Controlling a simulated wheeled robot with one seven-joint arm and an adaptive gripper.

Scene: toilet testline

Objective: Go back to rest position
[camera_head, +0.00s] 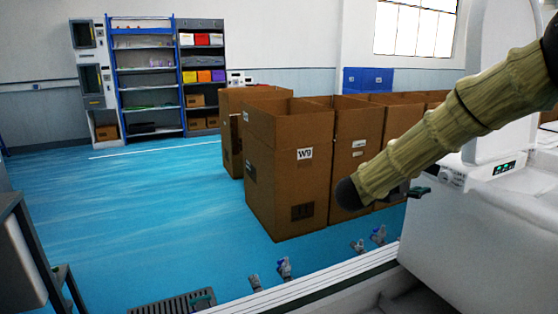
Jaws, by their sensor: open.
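My arm, in a ribbed olive-tan sleeve (450,125), reaches in from the upper right and slants down to the left across the view. Its lower end is a rounded dark cap (348,194) in front of the brown boxes. I see no gripper fingers, and nothing held shows. A small dark fitting with a greenish end (420,191) shows just below the sleeve, beside the white unit.
Tall cardboard boxes (287,170), one marked W9, stand mid-floor. A white toilet-like unit (470,240) fills the right. A pale rail (310,287) with small valves crosses the front. Shelves (148,85) line the back wall. Blue floor (150,210) is open at left.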

